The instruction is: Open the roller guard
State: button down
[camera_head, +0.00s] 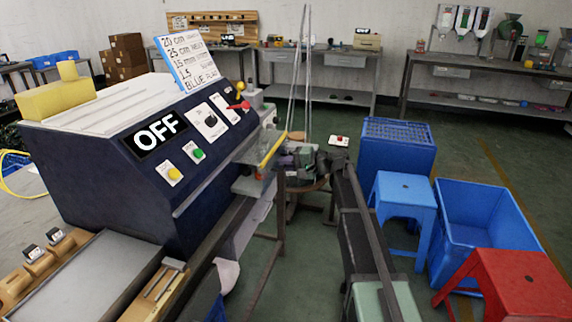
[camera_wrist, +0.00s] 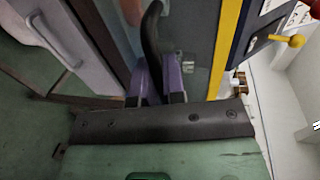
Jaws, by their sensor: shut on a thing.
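The dark blue machine (camera_head: 110,180) stands at the left with an "OFF" sign on its sloped front. The roller guard at its right end shows a yellow edge (camera_head: 271,150) in the head view. In the wrist view the guard is a grey panel (camera_wrist: 199,50) with a yellow strip along its right side. A black curved handle (camera_wrist: 150,35) stands out from it. My gripper (camera_wrist: 160,85) has purple fingers and is shut on this handle. In the head view my gripper (camera_head: 287,160) is small beside the guard. The rollers cannot be made out.
A green button (camera_head: 198,153), a yellow button (camera_head: 174,173) and a red lever (camera_head: 241,104) are on the machine's front. Blue crates (camera_head: 485,235), a blue stool (camera_head: 404,190) and a red stool (camera_head: 510,283) stand at the right. Open floor lies beyond.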

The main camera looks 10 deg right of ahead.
jog(key=s+a, duration=0.5)
jog(key=s, duration=0.4)
jog(key=s+a, duration=0.5)
jog(key=s, duration=0.5)
jog(key=c, duration=1.2)
grip_release()
jog(key=shift+c, duration=0.2)
jog(key=p+v, duration=0.2)
jog(key=v, duration=0.8)
jog(key=shift+d, duration=0.35)
jog(key=shift+s+r, duration=0.15)
